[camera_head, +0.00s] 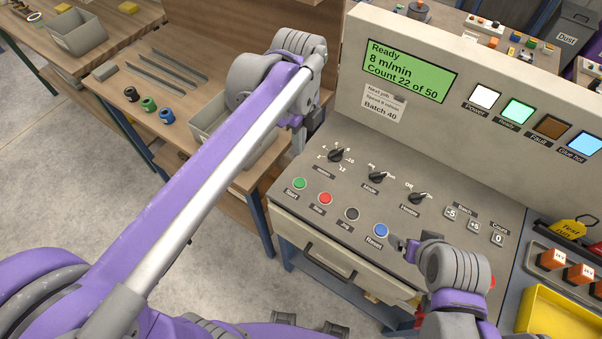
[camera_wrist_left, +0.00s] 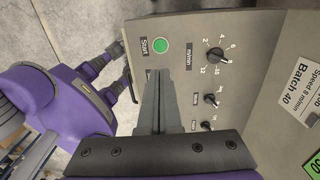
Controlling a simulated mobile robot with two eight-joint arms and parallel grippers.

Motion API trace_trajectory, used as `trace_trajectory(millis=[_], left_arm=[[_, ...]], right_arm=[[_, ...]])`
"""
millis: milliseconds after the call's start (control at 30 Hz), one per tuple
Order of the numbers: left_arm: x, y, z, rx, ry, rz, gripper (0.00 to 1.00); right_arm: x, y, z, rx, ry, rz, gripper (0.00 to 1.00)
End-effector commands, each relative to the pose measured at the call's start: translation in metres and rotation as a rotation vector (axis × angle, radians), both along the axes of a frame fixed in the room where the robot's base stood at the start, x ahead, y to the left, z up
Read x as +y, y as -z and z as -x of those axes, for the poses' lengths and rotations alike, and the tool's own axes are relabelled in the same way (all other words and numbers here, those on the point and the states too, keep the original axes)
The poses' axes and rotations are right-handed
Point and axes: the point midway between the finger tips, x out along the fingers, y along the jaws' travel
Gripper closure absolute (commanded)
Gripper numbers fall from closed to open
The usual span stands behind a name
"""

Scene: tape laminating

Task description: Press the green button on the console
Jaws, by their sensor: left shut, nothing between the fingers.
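The console (camera_head: 330,205) has a sloped grey panel. The green button (camera_head: 299,183), labelled Start, is at the panel's front left; it also shows in the left wrist view (camera_wrist_left: 160,46). My left gripper (camera_head: 297,150) is shut and empty, pointing down near the panel's left edge, behind the green button in the head view. In the left wrist view its closed fingertips (camera_wrist_left: 158,74) appear just below the button, with a visible gap between them in the picture. The height of the tips above the panel is unclear. My right gripper (camera_head: 402,244) is beside the blue button; its jaws are unclear.
Red (camera_head: 325,198), black (camera_head: 351,214) and blue (camera_head: 380,230) buttons continue the row rightward. Behind them is a row of black knobs (camera_head: 376,177). The green display (camera_head: 409,70) reads Ready, Count 22 of 50. A grey bin (camera_head: 205,123) sits on the wooden table at left.

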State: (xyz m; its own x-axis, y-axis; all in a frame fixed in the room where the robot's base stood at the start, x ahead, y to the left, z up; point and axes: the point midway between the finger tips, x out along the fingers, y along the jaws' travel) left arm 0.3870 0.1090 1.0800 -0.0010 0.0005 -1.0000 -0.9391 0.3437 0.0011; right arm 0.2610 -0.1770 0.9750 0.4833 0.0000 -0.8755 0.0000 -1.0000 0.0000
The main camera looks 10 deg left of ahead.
Motion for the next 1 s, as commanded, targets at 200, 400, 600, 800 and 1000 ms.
trace_trajectory(millis=[200,400,600,800,1000], left_arm=[[0.0,0.005,0.0,-0.001,-0.002,0.0,1.0],[0.0,0.035,0.0,-0.001,-0.002,0.0,1.0],[0.0,0.079,0.0,-0.001,-0.002,0.0,1.0],[0.0,0.116,0.0,-0.002,-0.003,0.001,1.0],[0.0,0.136,0.0,-0.002,-0.003,0.001,1.0]], right_arm=[[0.0,0.0,0.0,0.0,0.0,0.0,0.0],[0.0,0.002,0.001,0.002,0.0,0.0,0.0],[0.0,0.006,0.003,0.005,0.0,0.0,0.0],[0.0,0.008,0.003,0.006,0.0,0.0,0.0],[0.0,0.008,0.004,0.007,0.0,0.0,0.0]])
